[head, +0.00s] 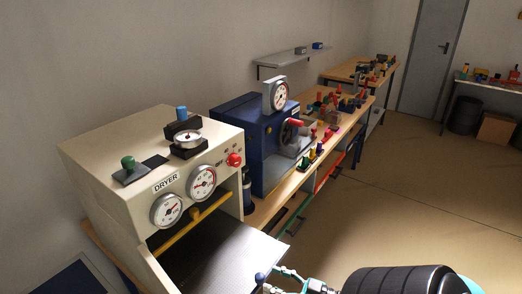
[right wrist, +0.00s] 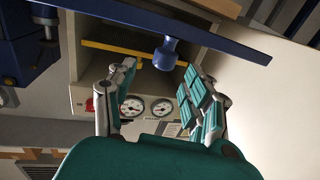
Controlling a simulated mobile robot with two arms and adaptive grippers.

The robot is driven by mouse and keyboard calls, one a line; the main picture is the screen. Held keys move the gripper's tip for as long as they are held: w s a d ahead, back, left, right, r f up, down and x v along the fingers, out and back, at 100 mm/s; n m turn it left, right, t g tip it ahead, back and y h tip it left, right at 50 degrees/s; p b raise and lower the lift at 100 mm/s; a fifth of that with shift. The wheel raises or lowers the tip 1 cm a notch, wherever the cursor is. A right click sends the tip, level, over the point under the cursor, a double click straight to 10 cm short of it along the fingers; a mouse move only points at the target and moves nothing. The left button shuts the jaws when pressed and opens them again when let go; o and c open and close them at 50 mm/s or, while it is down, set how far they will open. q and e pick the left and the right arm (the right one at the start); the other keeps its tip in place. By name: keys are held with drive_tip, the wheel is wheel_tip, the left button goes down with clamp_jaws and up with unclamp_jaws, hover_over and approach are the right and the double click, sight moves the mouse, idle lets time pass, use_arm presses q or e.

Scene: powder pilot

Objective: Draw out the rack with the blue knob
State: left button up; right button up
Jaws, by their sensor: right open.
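The blue knob (head: 260,278) shows at the bottom of the head view, at the front of a dark flat rack (head: 215,262) in the open front of the cream dryer (head: 105,165). In the right wrist view the blue knob (right wrist: 167,55) sticks out from a long blue bar (right wrist: 110,14). My right gripper (head: 280,279) is open beside the knob. In the right wrist view my right gripper (right wrist: 161,70) has its green-padded fingers apart, with the knob just beyond and between the tips. I see no grip on it. My left gripper is not in view.
A yellow bar (head: 195,222) crosses the dryer's opening below two gauges. A blue machine (head: 240,125) stands beside the dryer. A wooden bench (head: 335,110) with many small objects runs behind. The floor (head: 400,190) to the right is clear.

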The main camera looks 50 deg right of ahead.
drive_tip(key=v, duration=0.6)
drive_tip(key=shift+r, duration=0.1)
drive_tip(key=shift+w, duration=0.1)
